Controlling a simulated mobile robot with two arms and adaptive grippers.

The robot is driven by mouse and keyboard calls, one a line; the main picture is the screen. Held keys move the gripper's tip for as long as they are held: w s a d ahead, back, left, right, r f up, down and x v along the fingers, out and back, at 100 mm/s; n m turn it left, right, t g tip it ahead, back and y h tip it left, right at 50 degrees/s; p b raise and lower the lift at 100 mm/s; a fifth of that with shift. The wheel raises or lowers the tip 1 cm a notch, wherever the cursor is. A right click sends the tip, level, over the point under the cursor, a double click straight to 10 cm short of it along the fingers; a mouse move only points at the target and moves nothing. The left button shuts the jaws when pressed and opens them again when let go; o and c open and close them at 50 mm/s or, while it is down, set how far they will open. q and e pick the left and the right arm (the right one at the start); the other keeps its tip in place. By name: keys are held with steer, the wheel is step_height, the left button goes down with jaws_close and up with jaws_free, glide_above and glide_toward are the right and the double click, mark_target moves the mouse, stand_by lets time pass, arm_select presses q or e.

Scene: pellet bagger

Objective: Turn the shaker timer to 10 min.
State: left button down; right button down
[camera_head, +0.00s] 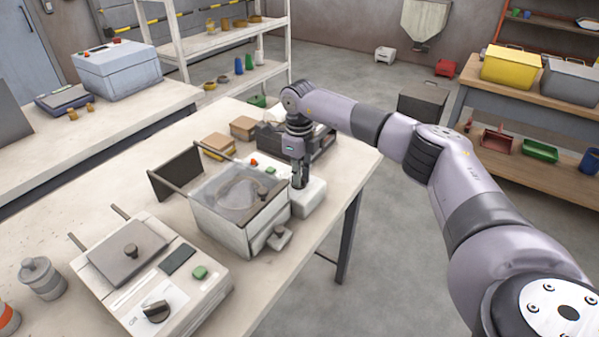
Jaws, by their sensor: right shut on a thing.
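My right gripper (299,182) points straight down over a white housing (312,196) at the right edge of the bench. It is shut, with its fingertips low against the housing's top. The fingers cover what they hold, which appears to be the timer knob, so its pointer and scale cannot be read. A dark-framed tray unit (322,143) stands just behind my gripper; it looks like part of the shaker, though the join is hidden by my wrist. My left gripper is not in view.
A clear-lidded bath (238,208) stands close left of my gripper. A hot-plate unit (140,262) with a black dial (156,311) is in front left. Two small tan boxes (243,126) lie behind. The bench top (345,172) is bare at right.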

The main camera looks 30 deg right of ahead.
steer(key=m+p, duration=0.1)
steer(key=m, duration=0.5)
steer(key=shift+r+p, duration=0.1)
steer(key=shift+p, duration=0.25)
steer(key=m+p, duration=0.1)
steer(key=m, duration=0.5)
steer(key=shift+w+m+p, duration=0.1)
steer(key=shift+m+p, duration=0.2)
steer(key=c, duration=1.7)
jaws_free()
step_height(320, 180, up, 12)
steer(key=shift+f, duration=0.1)
